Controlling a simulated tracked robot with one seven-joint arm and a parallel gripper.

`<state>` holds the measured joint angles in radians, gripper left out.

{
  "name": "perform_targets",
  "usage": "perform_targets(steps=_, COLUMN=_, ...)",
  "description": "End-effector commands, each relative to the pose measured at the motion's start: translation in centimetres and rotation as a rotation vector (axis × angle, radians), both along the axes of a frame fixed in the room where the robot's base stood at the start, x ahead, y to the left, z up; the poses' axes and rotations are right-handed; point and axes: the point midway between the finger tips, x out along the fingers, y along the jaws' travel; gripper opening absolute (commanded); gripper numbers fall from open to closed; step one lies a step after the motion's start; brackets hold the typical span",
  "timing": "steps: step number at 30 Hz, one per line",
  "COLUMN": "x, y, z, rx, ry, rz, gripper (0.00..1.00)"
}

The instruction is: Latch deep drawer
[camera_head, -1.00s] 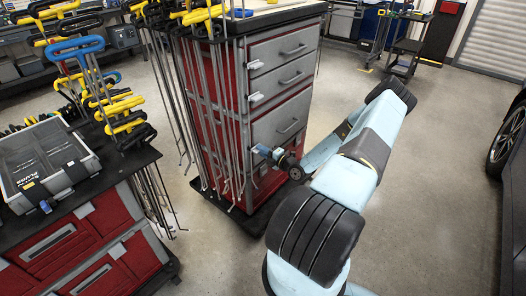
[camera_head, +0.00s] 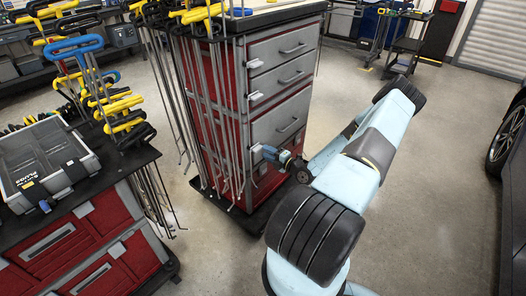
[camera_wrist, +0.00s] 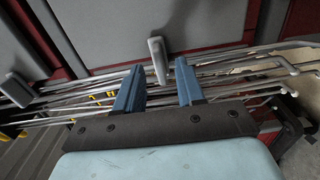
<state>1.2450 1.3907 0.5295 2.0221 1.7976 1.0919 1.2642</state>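The grey and red tool cart has a tall deep drawer (camera_head: 283,119) below two shallower ones, and its front looks flush. A pale latch (camera_head: 256,153) sits at the deep drawer's lower left edge. My gripper (camera_head: 268,152) is just right of this latch in the head view. In the wrist view my gripper (camera_wrist: 158,66) is open, with two blue fingers apart. A grey upright latch (camera_wrist: 158,60) shows between and just beyond the fingertips. I cannot tell whether a finger touches it.
Long thin metal rods (camera_head: 215,120) with T-handles hang along the cart's left side, and several rods (camera_wrist: 230,68) cross behind the fingers. Two more latches are above, including one by the second drawer (camera_head: 256,97). A tool cart stands left. Floor (camera_head: 420,170) is clear to the right.

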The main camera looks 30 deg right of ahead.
Motion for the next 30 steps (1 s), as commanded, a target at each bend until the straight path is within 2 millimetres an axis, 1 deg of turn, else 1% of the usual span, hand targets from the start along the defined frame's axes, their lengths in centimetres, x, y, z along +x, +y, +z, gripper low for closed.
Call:
perform_targets(steps=1, x=-1.1, y=-0.4, z=0.0, rx=0.0, ry=0.001, rz=-0.001, gripper=0.38)
perform_targets(steps=6, x=-4.3, y=-1.6, z=0.0, rx=-0.001, ry=0.002, rz=-0.003, gripper=0.38)
perform_targets(steps=12, x=-7.4, y=-2.8, z=-0.1, rx=0.0, ry=0.001, rz=-0.002, gripper=0.38)
perform_targets(steps=15, x=-8.4, y=-3.1, z=-0.1, rx=0.0, ry=0.0, rz=-0.001, gripper=0.38)
perform_targets(steps=21, x=-9.3, y=-3.5, z=-0.1, rx=0.001, ry=-0.001, rz=-0.002, gripper=0.38)
perform_targets(steps=30, x=-9.4, y=-3.5, z=-0.1, rx=0.0, ry=0.0, rz=-0.001, gripper=0.38)
